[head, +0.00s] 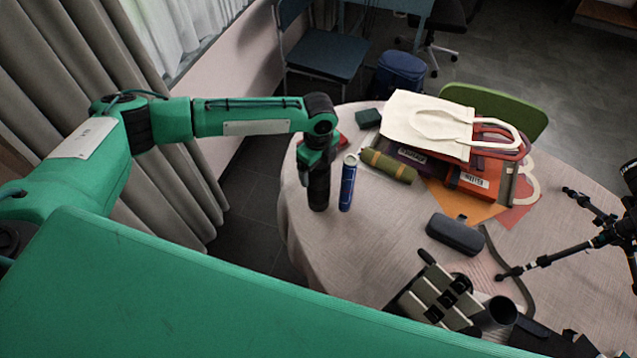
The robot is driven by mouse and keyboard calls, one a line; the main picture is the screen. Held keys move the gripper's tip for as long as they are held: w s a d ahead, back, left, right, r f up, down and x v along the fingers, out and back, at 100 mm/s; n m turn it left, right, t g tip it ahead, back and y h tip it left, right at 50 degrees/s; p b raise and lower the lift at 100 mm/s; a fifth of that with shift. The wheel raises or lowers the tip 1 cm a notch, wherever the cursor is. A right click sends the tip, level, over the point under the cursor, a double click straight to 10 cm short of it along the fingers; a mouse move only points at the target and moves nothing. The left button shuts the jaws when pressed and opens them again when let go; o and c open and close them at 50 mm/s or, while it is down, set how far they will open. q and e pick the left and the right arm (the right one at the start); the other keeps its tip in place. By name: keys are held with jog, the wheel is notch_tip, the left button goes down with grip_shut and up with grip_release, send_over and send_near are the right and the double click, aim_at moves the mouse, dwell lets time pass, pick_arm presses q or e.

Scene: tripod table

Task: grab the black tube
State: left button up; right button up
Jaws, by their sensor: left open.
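A black tube (318,190) stands upright near the table's left edge, directly below my left wrist. A blue tube (348,183) with a pale top stands upright just to its right. My left gripper (318,165) points down over the black tube and is open. Its jaws overlap the top of the black tube in the head view, so I cannot tell whether they touch it. The upper end of the black tube is hidden.
The round table (355,250) has bare cloth at its front left. An olive roll (389,166), a cream tote bag (425,122) and a dark case (455,234) lie to the right. A dark cylinder (497,313) lies at the front; a black tripod (590,235) stands far right.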

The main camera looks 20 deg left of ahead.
pick_arm(q)
jog(key=shift+r, duration=0.1)
jog(key=c, duration=1.7)
jog(key=shift+o, duration=0.2)
